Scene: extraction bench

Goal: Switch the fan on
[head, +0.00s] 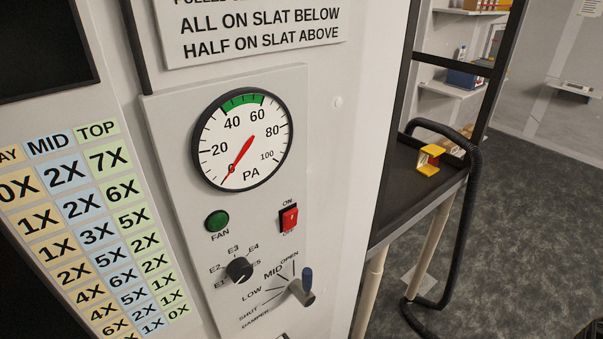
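The red fan rocker switch (289,218) sits on the grey control panel (190,110), between the labels ON above and OFF below. I cannot tell which way it is pressed. The round green FAN lamp (217,221) is left of it and looks dark. The PA gauge (241,139) above has a red needle pointing down-left at 0. Neither of my grippers is in the head view.
Below the switch are a black selector knob (239,269) marked E1 to E5 and a damper lever (303,287). A dark trolley (395,200) with a black handle stands right of the panel, holding a yellow and red item (429,159). Floor farther right is clear.

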